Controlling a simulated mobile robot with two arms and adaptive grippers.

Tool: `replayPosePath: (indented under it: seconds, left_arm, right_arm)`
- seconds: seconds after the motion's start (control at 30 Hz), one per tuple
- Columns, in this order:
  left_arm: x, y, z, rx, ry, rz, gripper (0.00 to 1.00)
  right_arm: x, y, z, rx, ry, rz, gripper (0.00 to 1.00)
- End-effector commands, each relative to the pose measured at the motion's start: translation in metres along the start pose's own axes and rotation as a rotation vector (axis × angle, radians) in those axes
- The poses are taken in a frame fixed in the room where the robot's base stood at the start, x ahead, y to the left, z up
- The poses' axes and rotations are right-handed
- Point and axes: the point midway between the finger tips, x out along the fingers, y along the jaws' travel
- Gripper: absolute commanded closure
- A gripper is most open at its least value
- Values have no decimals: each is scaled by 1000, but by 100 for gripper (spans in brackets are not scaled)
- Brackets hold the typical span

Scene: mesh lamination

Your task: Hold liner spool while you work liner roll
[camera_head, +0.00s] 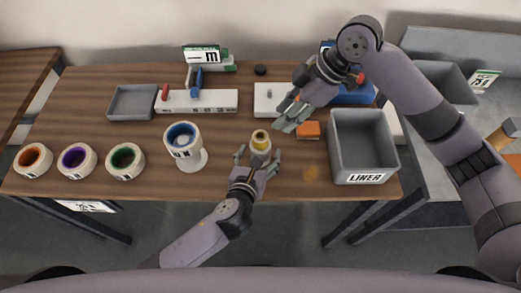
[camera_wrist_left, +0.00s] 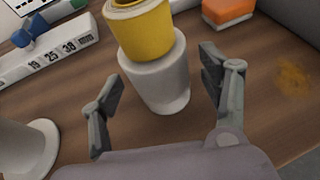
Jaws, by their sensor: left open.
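A yellow roll (camera_head: 260,136) sits on top of a small white stand (camera_wrist_left: 158,78), which I take for the liner roll and its spool. The yellow roll also shows at the top of the left wrist view (camera_wrist_left: 140,32), partly cut off. My left gripper (camera_head: 259,154) is open, with one finger on each side of the white stand. In the left wrist view gaps show between the stand and both fingers. My right gripper (camera_head: 290,121) is up and to the right of the yellow roll, near an orange block (camera_head: 308,130). I cannot tell whether it is shut.
A grey bin labelled LINER (camera_head: 363,178) stands right of the orange block. A blue roll on a white stand (camera_head: 189,161) is left of my left gripper. Several coloured rolls (camera_head: 77,160) line the left front. A white gauge bar (camera_head: 205,101) and grey tray (camera_head: 133,102) are behind.

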Motion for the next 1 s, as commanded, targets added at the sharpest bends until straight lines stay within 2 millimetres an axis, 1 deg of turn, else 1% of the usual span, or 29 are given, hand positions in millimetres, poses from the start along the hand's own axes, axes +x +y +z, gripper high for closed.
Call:
replayPosePath:
  seconds: [0.03,0.2,0.5,0.57,1.0]
  left_arm:
    - [7,0,1,-1,0,0,30]
    - [18,0,0,-1,1,-1,30]
    - [20,0,0,-1,0,-1,30]
    - [20,0,0,-1,0,-1,33]
    - [19,0,0,-1,1,0,63]
  right_arm:
    - [0,0,0,0,0,0,67]
    - [0,0,0,0,0,0,67]
    - [0,0,0,0,0,0,67]
    - [0,0,0,0,0,0,67]
    - [0,0,0,0,0,0,67]
